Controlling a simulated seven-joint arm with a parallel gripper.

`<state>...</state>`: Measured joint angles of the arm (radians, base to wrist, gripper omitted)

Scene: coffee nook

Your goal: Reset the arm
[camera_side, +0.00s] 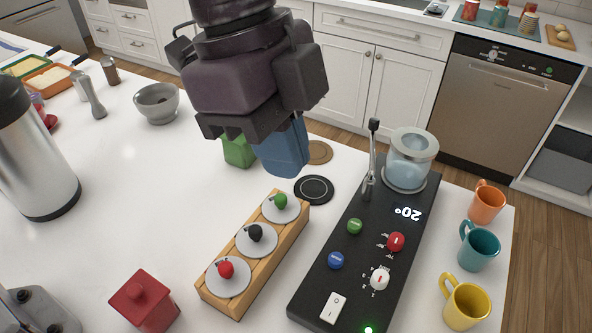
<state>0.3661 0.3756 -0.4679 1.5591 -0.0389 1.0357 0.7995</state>
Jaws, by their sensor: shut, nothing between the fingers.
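My gripper (243,128) is in the upper middle of the side view, above the white counter (150,180). Its dark jaws are shut and hold nothing. A blue block-like container (284,152) shows just below and behind the jaws, its upper part hidden by my gripper. I cannot tell from this view how far apart they are. A green container (238,152) stands to the left of it, also partly hidden.
A wooden rack (250,262) with three knobbed lids stands in front. A black control panel (345,262) with a glass vessel (411,155) lies to the right, beside several mugs (478,246). A red container (148,302) is at front left, a steel flask (30,150) far left.

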